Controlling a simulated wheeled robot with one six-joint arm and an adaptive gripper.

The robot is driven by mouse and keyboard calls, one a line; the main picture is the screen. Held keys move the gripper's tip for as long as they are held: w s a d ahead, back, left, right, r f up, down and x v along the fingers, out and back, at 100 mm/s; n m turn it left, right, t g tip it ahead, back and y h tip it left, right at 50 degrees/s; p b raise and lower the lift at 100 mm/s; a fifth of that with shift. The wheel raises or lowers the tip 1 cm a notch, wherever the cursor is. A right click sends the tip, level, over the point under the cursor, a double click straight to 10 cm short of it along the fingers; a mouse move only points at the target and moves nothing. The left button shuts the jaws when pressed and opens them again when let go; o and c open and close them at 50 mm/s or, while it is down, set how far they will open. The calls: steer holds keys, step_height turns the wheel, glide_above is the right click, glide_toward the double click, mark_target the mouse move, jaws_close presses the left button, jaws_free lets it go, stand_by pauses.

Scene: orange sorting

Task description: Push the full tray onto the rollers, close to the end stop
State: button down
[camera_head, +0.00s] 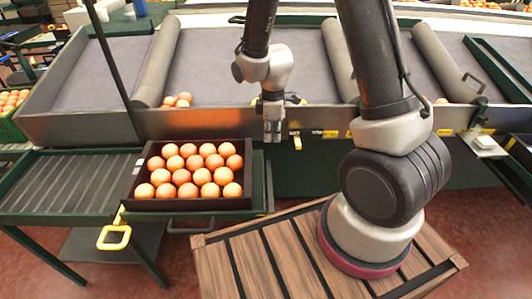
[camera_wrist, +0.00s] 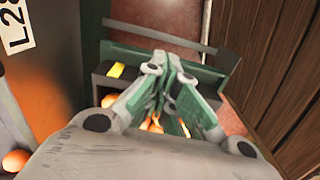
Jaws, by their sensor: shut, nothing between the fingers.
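The full tray (camera_head: 188,204) is dark and holds several rows of oranges. It sits level at the right part of a green stand in the head view. The grey rollers (camera_head: 70,182) lie to its left, and the tray hides what is beneath it. I cannot clearly make out the end stop. My gripper (camera_head: 273,136) points down above and to the right of the tray's back right corner, apart from it. In the wrist view my gripper (camera_wrist: 172,62) has its green-lined fingers closed together and empty, with oranges partly hidden behind them.
A long metal-edged bin (camera_head: 220,122) with grey dividers runs behind the stand, with a few oranges in it. A slatted wooden surface (camera_head: 245,262) is at the front right. The rollers left of the tray are clear.

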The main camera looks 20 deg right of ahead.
steer(key=shift+w+a+f, duration=0.2)
steer(key=shift+a+f, duration=0.4)
steer(key=shift+f, duration=1.05)
steer(key=shift+w+a+f, duration=0.2)
steer(key=shift+a+f, duration=0.45)
steer(key=shift+f, duration=1)
steer(key=shift+w+a+f, duration=0.2)
steer(key=shift+a+f, duration=0.4)
steer(key=shift+f, duration=1.05)
